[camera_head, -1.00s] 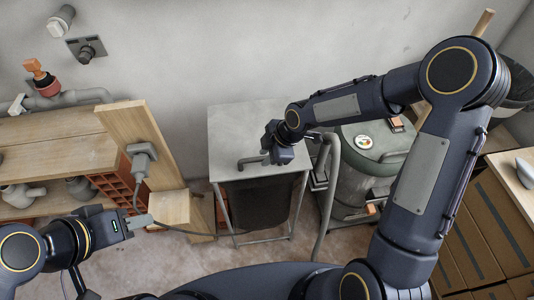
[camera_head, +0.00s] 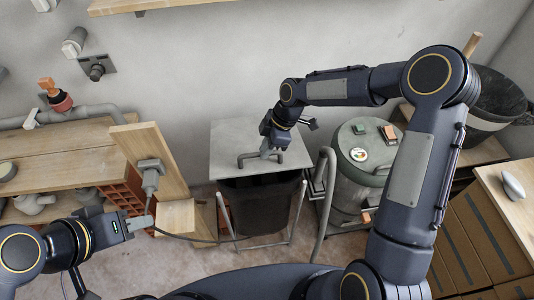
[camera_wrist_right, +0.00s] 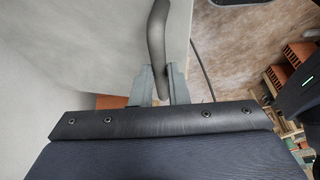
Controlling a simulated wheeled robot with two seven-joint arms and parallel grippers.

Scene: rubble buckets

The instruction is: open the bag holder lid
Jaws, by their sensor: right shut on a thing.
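The bag holder stands against the wall in the head view, with a pale grey lid (camera_head: 232,138) over a black bag (camera_head: 262,205) in a thin metal frame (camera_head: 225,218). The lid's front edge appears slightly above the frame, with the dark bag showing below it. A dark bar handle (camera_head: 248,157) is on the lid near its front. My right gripper (camera_head: 270,152) is shut on this handle; in the wrist view the handle (camera_wrist_right: 157,40) runs between the fingers. My left gripper (camera_head: 142,222) is at the lower left, apart from the holder; its finger gap is unclear.
A grey-green drum vacuum (camera_head: 362,170) with a hose (camera_head: 325,205) stands close right of the holder. Wooden boards (camera_head: 150,160) and a wooden bench (camera_head: 60,160) are at the left. A black bucket (camera_head: 490,100) and cabinet (camera_head: 490,220) are at the right.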

